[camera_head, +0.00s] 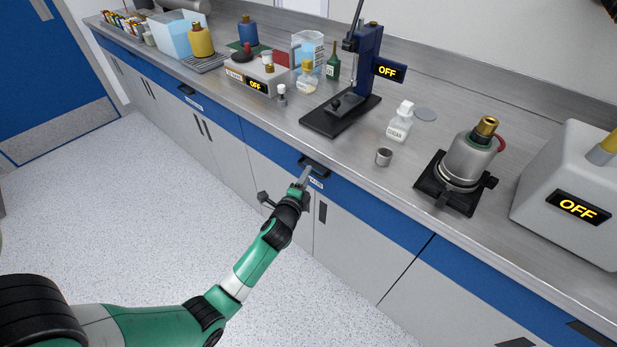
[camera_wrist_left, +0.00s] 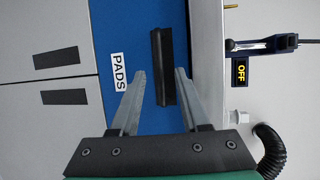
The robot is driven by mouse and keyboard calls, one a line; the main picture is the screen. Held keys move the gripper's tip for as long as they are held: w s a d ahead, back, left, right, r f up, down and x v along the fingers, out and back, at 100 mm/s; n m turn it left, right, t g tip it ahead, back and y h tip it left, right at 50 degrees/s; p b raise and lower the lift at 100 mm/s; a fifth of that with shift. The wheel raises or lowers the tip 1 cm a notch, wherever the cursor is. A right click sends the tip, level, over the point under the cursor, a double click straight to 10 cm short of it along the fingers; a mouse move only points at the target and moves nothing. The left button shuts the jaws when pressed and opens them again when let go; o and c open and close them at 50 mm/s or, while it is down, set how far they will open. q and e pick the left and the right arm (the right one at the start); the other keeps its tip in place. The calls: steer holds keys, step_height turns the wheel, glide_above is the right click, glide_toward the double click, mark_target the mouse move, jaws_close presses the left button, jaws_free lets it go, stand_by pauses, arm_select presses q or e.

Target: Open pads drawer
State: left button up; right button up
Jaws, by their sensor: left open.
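The pads drawer (camera_wrist_left: 137,35) has a blue front with a white PADS label (camera_wrist_left: 119,72) and a black bar handle (camera_wrist_left: 162,66). In the head view its handle (camera_head: 314,166) is under the counter edge, and the drawer front looks flush with the cabinet. My left gripper (camera_head: 303,178) is right in front of the handle. In the left wrist view its two fingers (camera_wrist_left: 160,76) are open, one on each side of the handle. I cannot tell whether they touch it. My right gripper is not in view.
Grey cabinet doors (camera_head: 345,250) are below. The floor (camera_head: 120,210) in front is clear.

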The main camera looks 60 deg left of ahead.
arm_select(q)
steer(key=shift+b+x, duration=0.3)
steer(key=shift+x, duration=1.05)
jaws_close()
stand_by(0.3)
